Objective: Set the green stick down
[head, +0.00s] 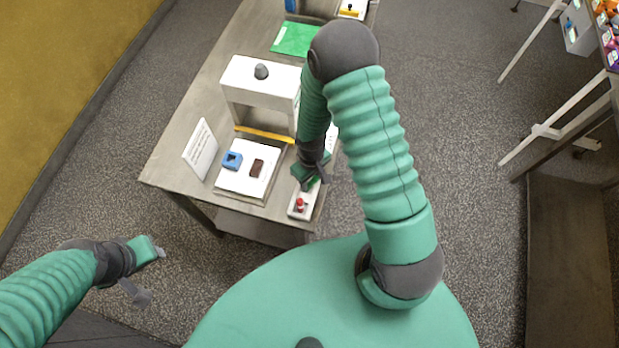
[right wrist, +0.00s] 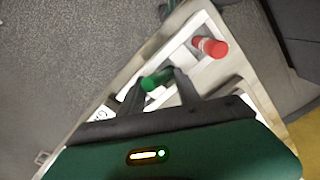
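The green stick (right wrist: 157,79) is a short cylinder that shows at the white holder in the right wrist view. In the head view a bit of the green stick (head: 314,184) shows just below my right gripper (head: 311,173). In the right wrist view my right gripper (right wrist: 160,80) has its fingers spread, with the stick between their tips; I cannot tell if a finger touches it. The white holder (head: 294,210) lies at the table's front right corner and bears a red stick (head: 300,203). My left gripper (head: 150,272) is open and empty, left of the table.
The table (head: 167,165) carries a white arch-shaped machine (head: 250,75), a white plate (head: 229,181) with a blue block and a brown piece, and a standing sign (head: 200,148). A green mat (head: 294,39) lies farther back. Open floor lies right of the table.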

